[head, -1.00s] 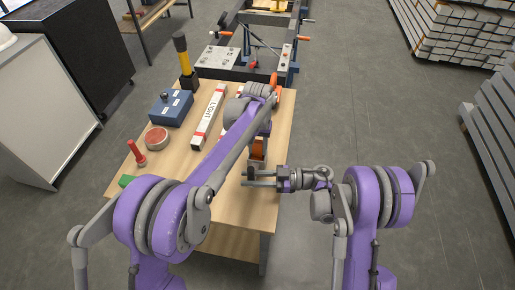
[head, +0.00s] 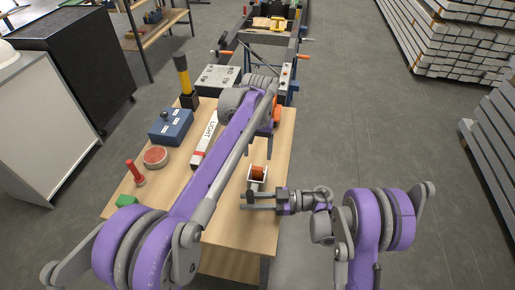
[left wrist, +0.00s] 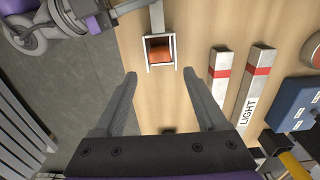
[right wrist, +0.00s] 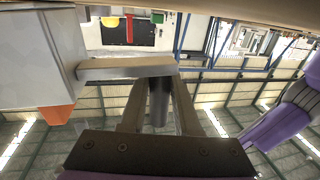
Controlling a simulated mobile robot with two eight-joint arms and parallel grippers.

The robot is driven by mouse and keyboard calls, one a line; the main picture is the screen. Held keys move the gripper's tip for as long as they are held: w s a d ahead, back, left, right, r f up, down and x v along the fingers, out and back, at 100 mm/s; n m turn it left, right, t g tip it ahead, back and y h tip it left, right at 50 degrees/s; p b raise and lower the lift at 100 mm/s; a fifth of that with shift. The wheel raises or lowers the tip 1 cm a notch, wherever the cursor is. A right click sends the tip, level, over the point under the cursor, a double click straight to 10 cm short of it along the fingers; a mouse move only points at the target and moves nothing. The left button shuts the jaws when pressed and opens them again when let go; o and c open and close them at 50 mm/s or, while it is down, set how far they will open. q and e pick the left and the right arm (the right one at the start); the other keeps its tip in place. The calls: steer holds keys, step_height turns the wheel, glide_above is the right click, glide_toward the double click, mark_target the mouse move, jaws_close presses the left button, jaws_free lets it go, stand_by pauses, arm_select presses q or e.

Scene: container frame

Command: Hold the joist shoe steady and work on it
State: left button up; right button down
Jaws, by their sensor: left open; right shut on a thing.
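The joist shoe (head: 257,173) is a pale, box-like bracket with an orange-brown inside, over the right part of the table. It also shows in the left wrist view (left wrist: 160,53) with its narrow tail running up. My right gripper (head: 245,201) is shut on that tail; the right wrist view shows the flat tail (right wrist: 125,69) at the fingertips and the pale box to the left. My left gripper (left wrist: 170,85) is open and empty, facing down, with the shoe beyond its fingertips. In the head view the left fingers (head: 261,146) are just beyond the shoe, apart from it.
A metal frame (head: 255,60) stands beyond. The table front is clear.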

arm_select(q)
steer(key=shift+r, duration=0.55)
arm_select(e)
steer(key=shift+w+d, duration=0.1)
arm_select(q)
steer(key=shift+s+a+r, duration=0.15)
steer(key=shift+s+a, duration=0.1)
steer(key=shift+a, duration=0.15)
steer(key=s+a+n+t, duration=0.1)
steer(key=s+a+t, duration=0.2)
steer(key=s+a, duration=0.95)
steer(key=s+a+f+t, duration=0.1)
steer(key=s+f, duration=0.3)
steer(key=s, duration=0.4)
steer(key=s+a+f+n+t, duration=0.1)
steer(key=s+a+f, duration=0.2)
steer(key=s, duration=0.5)
steer(key=shift+a+f, duration=0.3)
steer(key=shift+f, duration=0.2)
steer(key=shift+s, duration=0.1)
arm_select(e)
steer(key=c, duration=0.6)
jaws_free()
